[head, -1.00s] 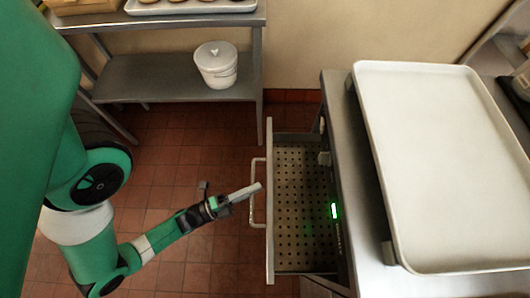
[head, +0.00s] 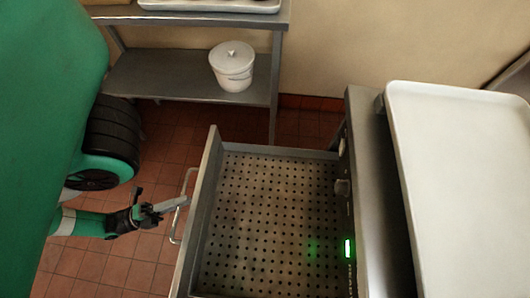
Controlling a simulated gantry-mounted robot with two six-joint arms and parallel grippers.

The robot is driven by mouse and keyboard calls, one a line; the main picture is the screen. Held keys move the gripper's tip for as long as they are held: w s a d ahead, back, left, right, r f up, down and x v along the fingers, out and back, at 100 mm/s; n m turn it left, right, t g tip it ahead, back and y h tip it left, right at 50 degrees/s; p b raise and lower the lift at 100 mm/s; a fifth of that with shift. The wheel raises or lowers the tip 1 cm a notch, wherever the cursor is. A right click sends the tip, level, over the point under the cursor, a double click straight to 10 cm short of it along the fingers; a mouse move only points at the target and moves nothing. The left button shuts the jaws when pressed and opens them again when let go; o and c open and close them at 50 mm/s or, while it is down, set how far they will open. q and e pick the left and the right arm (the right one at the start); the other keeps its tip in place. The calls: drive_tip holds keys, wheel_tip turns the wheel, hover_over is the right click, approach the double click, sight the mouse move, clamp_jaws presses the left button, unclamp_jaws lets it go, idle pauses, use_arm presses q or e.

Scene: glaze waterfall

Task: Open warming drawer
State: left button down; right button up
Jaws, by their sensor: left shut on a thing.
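The warming drawer (head: 268,215) is pulled well out to the left from its steel housing, showing an empty perforated metal bottom. Its front panel (head: 201,200) faces left and carries a bar handle (head: 174,232). My left gripper (head: 178,204) comes in from the left and is shut on the handle near its middle. My right gripper is not in view.
A large white tray (head: 462,180) lies on top of the housing, with a knob and a lit green display (head: 348,248) on its face. A steel shelf (head: 170,82) with a lidded white bucket (head: 232,68) stands behind. Tiled floor is left of the drawer.

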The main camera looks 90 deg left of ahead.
use_arm(q)
drive_tip(key=shift+s+a, duration=0.1)
drive_tip(key=shift+s, duration=0.35)
drive_tip(key=c, duration=0.9)
unclamp_jaws()
